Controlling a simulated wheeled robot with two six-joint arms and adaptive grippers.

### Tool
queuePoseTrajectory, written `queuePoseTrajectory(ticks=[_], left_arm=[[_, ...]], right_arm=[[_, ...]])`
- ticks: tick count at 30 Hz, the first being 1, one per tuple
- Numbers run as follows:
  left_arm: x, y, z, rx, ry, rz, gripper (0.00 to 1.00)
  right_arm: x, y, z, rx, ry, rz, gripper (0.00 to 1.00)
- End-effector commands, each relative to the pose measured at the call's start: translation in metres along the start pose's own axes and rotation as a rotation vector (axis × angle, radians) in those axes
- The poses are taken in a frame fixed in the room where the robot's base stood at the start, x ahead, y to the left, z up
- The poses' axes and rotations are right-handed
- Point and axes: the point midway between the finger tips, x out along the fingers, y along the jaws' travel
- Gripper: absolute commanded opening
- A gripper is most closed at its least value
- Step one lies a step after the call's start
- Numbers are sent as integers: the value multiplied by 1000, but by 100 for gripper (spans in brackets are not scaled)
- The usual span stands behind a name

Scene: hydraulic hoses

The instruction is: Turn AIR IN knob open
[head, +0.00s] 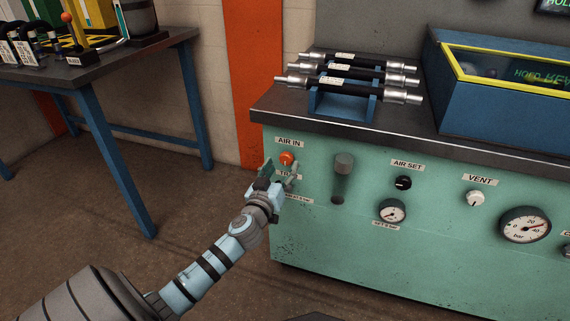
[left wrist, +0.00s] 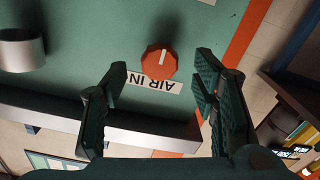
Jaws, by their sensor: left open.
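The orange-red AIR IN knob (head: 287,158) sits at the upper left of the green panel, just below its AIR IN label (head: 289,142). In the left wrist view the knob (left wrist: 159,62) shows a white pointer line, with the label (left wrist: 155,84) upside down beside it. My left gripper (head: 278,172) is in front of the panel, just below the knob in the head view. In the left wrist view its two fingers (left wrist: 162,85) are spread apart, with the knob ahead and between them, not gripped. My right gripper is not in view.
The green bench (head: 330,240) also carries an AIR SET knob (head: 403,183), a VENT knob (head: 475,198) and gauges. Hoses (head: 347,77) lie on a blue rack on top. A blue-legged table (head: 100,68) stands at left. Open floor lies between.

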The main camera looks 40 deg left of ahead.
Motion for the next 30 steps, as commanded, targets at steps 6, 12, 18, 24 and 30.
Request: queuePoseTrajectory(ticks=[6, 12, 18, 24, 30], left_arm=[[32, 0, 0, 0, 0, 0, 54], [36, 0, 0, 1, -1, 1, 54], [35, 0, 1, 1, -1, 1, 38], [35, 0, 1, 1, -1, 1, 6], [35, 0, 1, 9, -1, 1, 5]], right_arm=[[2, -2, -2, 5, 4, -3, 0], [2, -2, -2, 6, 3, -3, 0], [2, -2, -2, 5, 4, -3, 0], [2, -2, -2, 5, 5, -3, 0], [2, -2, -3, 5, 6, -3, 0]])
